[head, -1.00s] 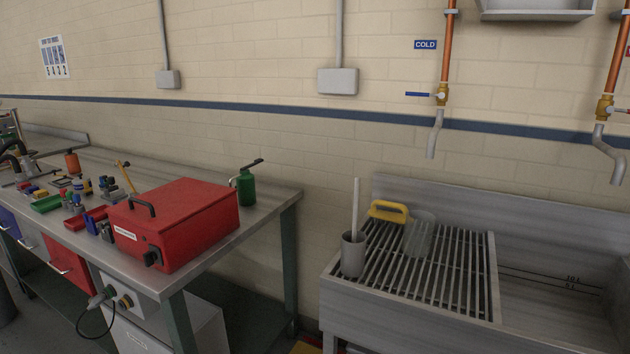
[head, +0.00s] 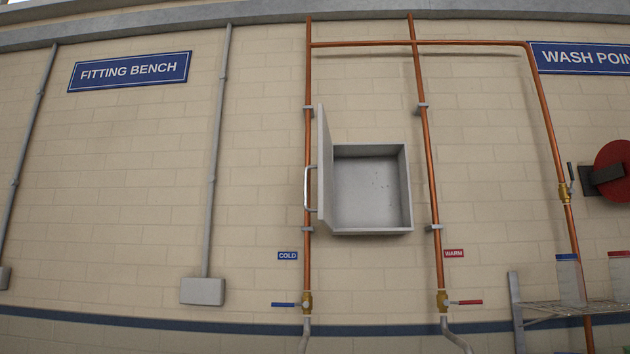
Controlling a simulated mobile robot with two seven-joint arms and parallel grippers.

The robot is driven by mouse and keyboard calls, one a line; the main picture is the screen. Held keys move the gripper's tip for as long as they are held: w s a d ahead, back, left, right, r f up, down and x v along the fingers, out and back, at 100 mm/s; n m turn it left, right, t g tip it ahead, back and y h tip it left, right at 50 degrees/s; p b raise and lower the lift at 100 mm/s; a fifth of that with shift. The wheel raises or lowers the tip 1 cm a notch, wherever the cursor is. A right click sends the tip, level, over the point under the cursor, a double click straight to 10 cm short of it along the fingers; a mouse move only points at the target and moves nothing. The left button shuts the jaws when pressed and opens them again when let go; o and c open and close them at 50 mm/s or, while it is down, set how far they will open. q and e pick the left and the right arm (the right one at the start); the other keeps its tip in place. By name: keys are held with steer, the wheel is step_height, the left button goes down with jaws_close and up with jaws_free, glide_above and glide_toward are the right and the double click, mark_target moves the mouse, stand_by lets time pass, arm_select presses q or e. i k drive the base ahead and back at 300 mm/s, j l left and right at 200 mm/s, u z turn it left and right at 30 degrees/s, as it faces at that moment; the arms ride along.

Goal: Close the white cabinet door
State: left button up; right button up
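The white cabinet (head: 372,190) is fixed high on the brick wall in the middle of the head view. Its inside looks empty. Its door (head: 325,170) is hinged on the left side and stands open, swung out from the wall and seen nearly edge-on. A pale bar handle (head: 309,188) is on the door's left-facing side. Neither of my grippers is in view.
Copper pipes run up the wall on both sides of the cabinet, the left pipe (head: 308,80) close to the door. Below are a blue-levered valve (head: 306,302) and a red-levered valve (head: 443,301). A wire shelf (head: 550,310) and red reel (head: 613,170) are at right.

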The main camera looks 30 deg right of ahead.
mark_target(324, 210)
steer(key=i+j, duration=0.15)
steer(key=j, duration=0.25)
steer(key=i+j, duration=0.15)
steer(key=j, duration=0.2)
steer(key=i+j+z, duration=0.15)
steer(key=j, duration=0.2)
steer(key=j+z, duration=0.2)
steer(key=j, duration=0.2)
steer(key=z, duration=1.2)
steer(key=i+j, duration=0.05)
